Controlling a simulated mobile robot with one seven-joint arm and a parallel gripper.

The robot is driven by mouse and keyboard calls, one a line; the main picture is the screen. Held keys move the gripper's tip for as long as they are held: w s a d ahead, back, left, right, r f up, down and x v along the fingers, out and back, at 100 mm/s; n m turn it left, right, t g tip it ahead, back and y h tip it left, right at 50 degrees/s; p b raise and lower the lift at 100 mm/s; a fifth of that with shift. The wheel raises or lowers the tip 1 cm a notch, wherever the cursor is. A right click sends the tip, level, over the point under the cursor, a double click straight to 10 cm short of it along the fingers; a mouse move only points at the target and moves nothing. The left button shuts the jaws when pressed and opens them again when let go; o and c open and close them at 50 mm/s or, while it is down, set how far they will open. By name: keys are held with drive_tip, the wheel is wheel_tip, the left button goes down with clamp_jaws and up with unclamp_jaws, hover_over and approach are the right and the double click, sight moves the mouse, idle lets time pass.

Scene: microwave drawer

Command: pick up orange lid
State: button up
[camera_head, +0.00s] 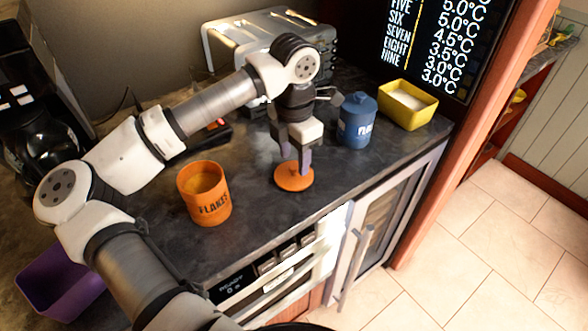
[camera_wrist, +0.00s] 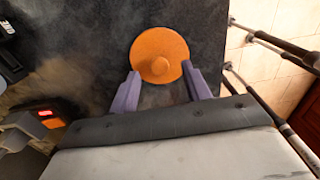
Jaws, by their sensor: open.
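The orange lid (camera_head: 294,179) is a flat round disc lying on the dark countertop near its front edge. In the wrist view the lid (camera_wrist: 160,48) shows a round knob at its middle. My gripper (camera_head: 294,166) points down right over the lid in the head view and hides part of it. In the wrist view my gripper (camera_wrist: 160,84) is open, with its two purple fingers on either side of the lid's near edge. Nothing is between the fingers except bare counter and that edge. I cannot tell whether the fingertips touch the lid.
An open orange canister (camera_head: 204,194) marked FLAKES stands left of the lid. A blue lidded canister (camera_head: 357,121) and a yellow container (camera_head: 407,104) stand to the right. A toaster oven (camera_head: 262,50) is behind. A purple container (camera_head: 62,280) is at lower left.

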drive_tip(key=shift+f, duration=0.95)
clamp_jaws()
drive_tip(key=shift+r, duration=0.1)
